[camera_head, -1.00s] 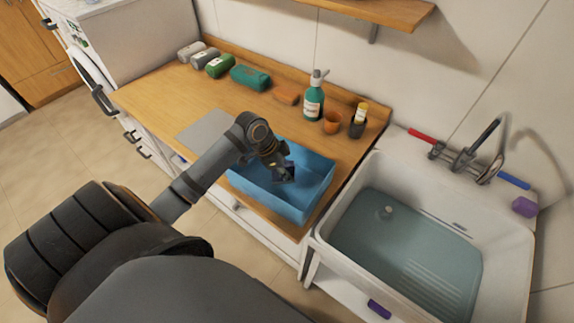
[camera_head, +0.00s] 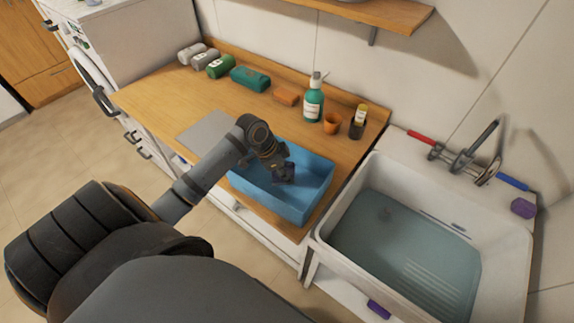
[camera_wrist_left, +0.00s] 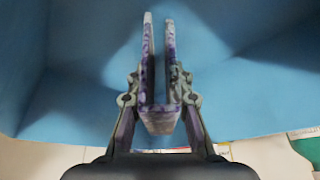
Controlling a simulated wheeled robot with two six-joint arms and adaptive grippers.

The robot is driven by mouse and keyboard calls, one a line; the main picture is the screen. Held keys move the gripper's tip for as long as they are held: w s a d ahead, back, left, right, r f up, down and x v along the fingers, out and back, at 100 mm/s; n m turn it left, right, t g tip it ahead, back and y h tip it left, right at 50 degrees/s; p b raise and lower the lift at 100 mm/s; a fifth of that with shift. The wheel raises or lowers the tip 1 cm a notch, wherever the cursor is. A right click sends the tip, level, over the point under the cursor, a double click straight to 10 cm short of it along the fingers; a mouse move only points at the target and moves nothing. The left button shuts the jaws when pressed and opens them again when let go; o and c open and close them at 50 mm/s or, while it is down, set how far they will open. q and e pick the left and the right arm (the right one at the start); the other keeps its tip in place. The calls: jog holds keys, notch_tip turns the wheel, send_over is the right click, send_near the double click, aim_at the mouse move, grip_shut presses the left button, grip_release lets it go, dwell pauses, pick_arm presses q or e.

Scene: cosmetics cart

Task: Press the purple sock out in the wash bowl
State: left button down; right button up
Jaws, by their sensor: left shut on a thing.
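The wash bowl, a blue rectangular basin (camera_head: 303,208), stands at the front right of the wooden counter. My left gripper (camera_head: 280,168) reaches down into it. In the left wrist view my left gripper (camera_wrist_left: 160,90) is shut on a mottled purple and whitish thing, which I take to be the purple sock (camera_wrist_left: 160,122). In the head view the sock (camera_head: 284,174) is a small dark patch at the gripper's tip. I cannot tell whether it touches the bowl's floor. My right gripper is not in view.
A grey mat (camera_head: 205,131) lies left of the bowl. A green pump bottle (camera_head: 313,103), an orange cup (camera_head: 331,123) and a dark cup (camera_head: 357,127) stand behind it. Rolled cloths (camera_head: 220,66) lie at the back left. A white water-filled sink (camera_head: 330,243) is at the right.

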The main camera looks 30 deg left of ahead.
pick_arm(q)
jog(key=shift+s+f+p, duration=0.1)
jog(key=shift+f+p, duration=0.05)
jog(key=shift+p, duration=0.2)
dwell(0.8)
notch_tip(320, 180, up, 13)
jog(key=p, duration=1.2)
jog(key=shift+r, duration=1.1)
